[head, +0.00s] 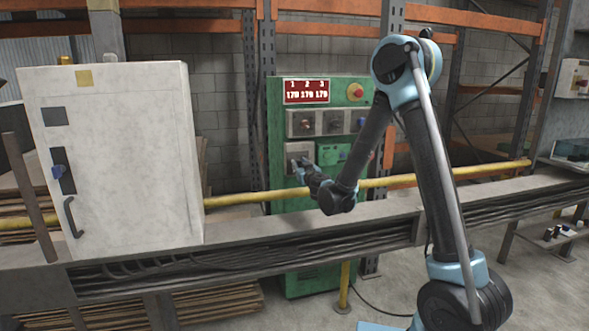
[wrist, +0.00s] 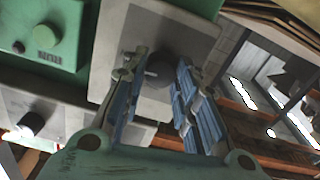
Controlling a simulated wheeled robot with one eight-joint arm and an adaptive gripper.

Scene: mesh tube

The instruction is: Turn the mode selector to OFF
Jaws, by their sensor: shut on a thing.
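The green control cabinet (head: 275,205) stands behind the rail in the head view. On its lower left is a light grey plate (head: 293,150), which fills the middle of the wrist view (wrist: 118,50). A dark round knob (wrist: 161,66) sits on this plate. My gripper (head: 304,166) reaches the plate; in the wrist view my gripper (wrist: 157,80) has its blue-padded fingers on either side of the knob, shut on it. The knob's pointer and any label by it are hidden or too blurred to read.
A green box (wrist: 45,30) with a round knob and the word RUN is beside the plate. Above are a row of knobs (head: 333,122), a red display (head: 306,91) and a red button (head: 355,91). A yellow pipe (head: 235,198) and a grey rail (head: 290,229) run in front.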

